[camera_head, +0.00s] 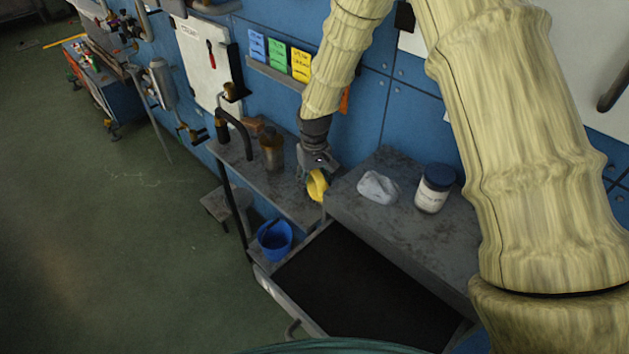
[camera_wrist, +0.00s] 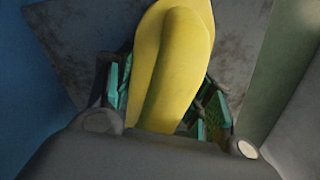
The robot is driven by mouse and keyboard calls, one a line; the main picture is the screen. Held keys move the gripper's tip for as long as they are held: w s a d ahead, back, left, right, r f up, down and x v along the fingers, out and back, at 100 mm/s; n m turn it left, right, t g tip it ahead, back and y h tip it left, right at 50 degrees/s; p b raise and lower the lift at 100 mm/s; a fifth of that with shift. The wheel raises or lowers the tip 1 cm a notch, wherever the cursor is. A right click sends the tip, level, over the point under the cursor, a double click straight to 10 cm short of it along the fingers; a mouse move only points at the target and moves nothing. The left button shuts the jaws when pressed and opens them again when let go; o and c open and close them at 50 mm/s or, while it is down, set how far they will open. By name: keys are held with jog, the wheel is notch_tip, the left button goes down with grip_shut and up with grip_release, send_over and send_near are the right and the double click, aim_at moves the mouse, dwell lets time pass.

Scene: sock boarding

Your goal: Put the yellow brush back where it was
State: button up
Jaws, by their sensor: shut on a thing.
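The yellow brush (camera_head: 317,186) is held at the end of my arm, just above the grey bench, near the left side of the raised grey block. In the wrist view the brush (camera_wrist: 172,65) is a long, smooth yellow shape between the green-padded fingers of my gripper (camera_wrist: 165,92). My gripper (camera_head: 314,172) is shut on it. A grey, stained surface (camera_wrist: 90,40) shows beyond the brush. Whether the brush touches the bench cannot be told. Its lower end is cut off by my gripper in the wrist view.
A brown bottle (camera_head: 272,152) and a black curved pipe (camera_head: 236,128) stand to the left on the bench (camera_head: 285,190). A white cloth (camera_head: 378,187) and a blue-lidded jar (camera_head: 434,190) sit on the raised block (camera_head: 400,222). A blue bucket (camera_head: 275,241) is below, beside a dark open tray (camera_head: 360,290).

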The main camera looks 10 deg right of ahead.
jog(key=shift+f, duration=0.15)
jog(key=o, duration=1.3)
jog(key=shift+o, duration=0.2)
jog(key=shift+r, duration=0.2)
jog(key=shift+r+b, duration=1.55)
jog(key=shift+r, duration=4.45)
